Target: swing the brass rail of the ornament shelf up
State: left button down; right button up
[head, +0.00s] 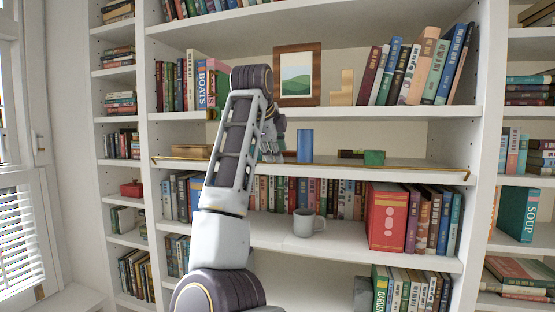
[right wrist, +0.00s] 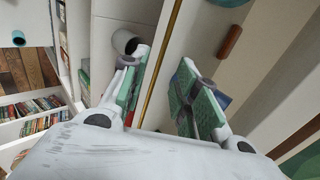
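The brass rail (head: 400,167) runs low along the front edge of the ornament shelf (head: 350,172) in the head view. In the right wrist view the brass rail (right wrist: 160,70) passes through the gap between my fingers. My right gripper (head: 272,140) is at the shelf front, left of the blue cylinder, and partly hidden by its own arm. The right wrist view shows my right gripper (right wrist: 163,85) open, its green-padded fingers apart on either side of the rail. Contact with the rail cannot be made out. My left gripper is not in view.
On the ornament shelf stand a blue cylinder (head: 305,146), a green box (head: 374,158) and a gold box (head: 190,151). A grey mug (head: 304,222) stands on the shelf below, beside a red book (head: 386,216). Books fill much of the shelves above and below.

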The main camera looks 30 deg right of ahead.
jog(key=shift+v, duration=2.85)
jog(key=shift+f, duration=0.1)
